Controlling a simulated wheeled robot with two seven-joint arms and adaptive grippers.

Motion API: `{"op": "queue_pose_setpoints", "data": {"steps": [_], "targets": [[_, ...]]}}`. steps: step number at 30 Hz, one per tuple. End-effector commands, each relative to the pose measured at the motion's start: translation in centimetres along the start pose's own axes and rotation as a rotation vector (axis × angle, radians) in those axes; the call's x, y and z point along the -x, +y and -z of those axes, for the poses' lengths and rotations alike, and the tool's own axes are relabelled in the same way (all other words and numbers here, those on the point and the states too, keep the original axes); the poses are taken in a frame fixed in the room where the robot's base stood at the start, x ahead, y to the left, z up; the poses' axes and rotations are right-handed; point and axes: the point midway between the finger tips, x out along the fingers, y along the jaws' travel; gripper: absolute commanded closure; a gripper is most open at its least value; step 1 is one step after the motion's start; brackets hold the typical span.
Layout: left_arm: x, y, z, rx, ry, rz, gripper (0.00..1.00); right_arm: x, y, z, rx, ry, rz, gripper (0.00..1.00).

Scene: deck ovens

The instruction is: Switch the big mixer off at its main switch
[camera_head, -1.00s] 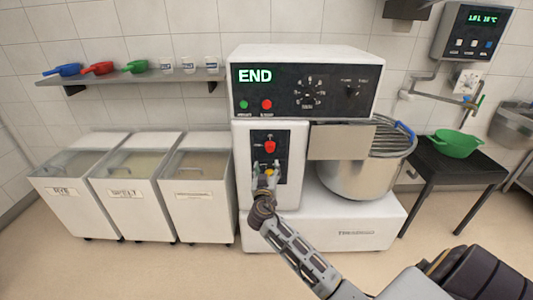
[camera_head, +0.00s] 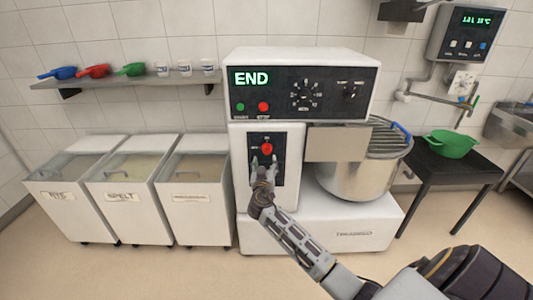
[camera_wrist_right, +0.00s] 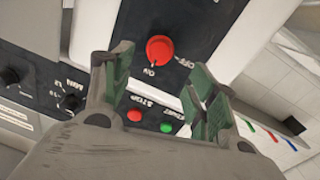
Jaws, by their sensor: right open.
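The big mixer (camera_head: 318,232) is a white machine with a steel bowl, and its display reads END. Its main switch (camera_head: 267,147) is a red knob on a dark panel below the control panel. In the right wrist view the red knob (camera_wrist_right: 160,49) shows beyond my fingers, with ON and OFF lettering beside it. My right gripper (camera_head: 264,160) is just below the knob in the head view. In the wrist view its green-padded fingers (camera_wrist_right: 163,78) are spread open, with nothing between them, apart from the knob. My left gripper is not in view.
Green and red buttons (camera_head: 263,107) and dials sit on the mixer's upper panel. Several flour bins (camera_head: 197,197) stand to its left under a shelf (camera_head: 130,80) with scoops. A dark table (camera_head: 455,168) with a green bowl (camera_head: 452,143) stands right. Floor in front is open.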

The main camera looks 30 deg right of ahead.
Motion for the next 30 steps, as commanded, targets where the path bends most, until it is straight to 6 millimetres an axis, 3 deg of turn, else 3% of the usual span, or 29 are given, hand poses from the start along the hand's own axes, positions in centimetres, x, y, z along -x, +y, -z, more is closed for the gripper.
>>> {"op": "queue_pose_setpoints", "data": {"steps": [21, 30], "targets": [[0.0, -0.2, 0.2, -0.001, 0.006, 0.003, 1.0, -6.9, 0.0, 0.1, 0.001, 0.001, -0.001, 0.42], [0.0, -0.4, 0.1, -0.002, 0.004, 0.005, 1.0, -8.5, 0.0, 0.0, 0.0, 0.0, 0.001, 0.42]]}}
